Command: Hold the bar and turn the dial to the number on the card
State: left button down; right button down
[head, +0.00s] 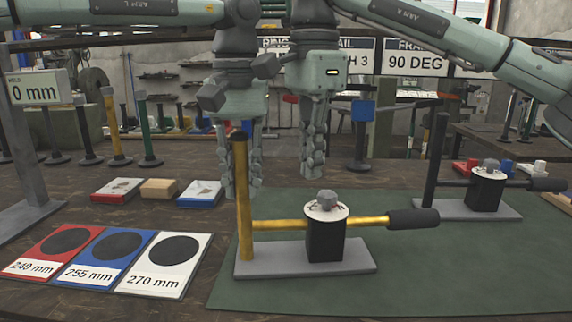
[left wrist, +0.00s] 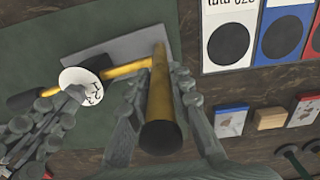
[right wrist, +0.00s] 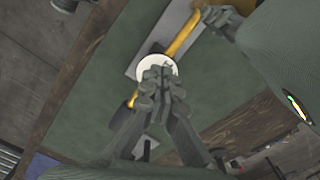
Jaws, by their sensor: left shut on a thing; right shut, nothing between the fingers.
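A yellow upright bar (head: 241,215) stands on the grey base plate (head: 350,262) of the near press. My left gripper (head: 243,188) is shut on it, and the bar runs between its fingers in the left wrist view (left wrist: 160,95). A yellow cross rod (head: 280,224) with a black grip (head: 412,219) passes the black block (head: 325,242).
Red (head: 48,249), blue (head: 102,256) and white (head: 164,264) cards read 240, 255 and 270 mm. A second, black press (head: 470,207) stands at right. The green mat (head: 450,270) is clear in front.

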aim_at(322, 198)
jog(key=shift+r, duration=0.9)
jog(key=shift+s+d+f+n, duration=0.15)
jog(key=shift+d+f+n, duration=0.1)
jog(key=shift+f+n, duration=0.75)
jog(key=shift+s+d+f+n, duration=0.2)
jog(key=shift+d+f+n, duration=0.05)
jog(key=shift+f+n, duration=0.75)
jog(key=shift+s+d+f+n, duration=0.15)
jog(key=shift+d+f+n, duration=0.1)
jog(key=shift+f+n, duration=0.75)
jog(key=shift+w+d, duration=0.45)
jog(key=shift+w, duration=0.15)
jog(key=shift+a+f, duration=0.1)
jog(key=shift+w+a, duration=0.1)
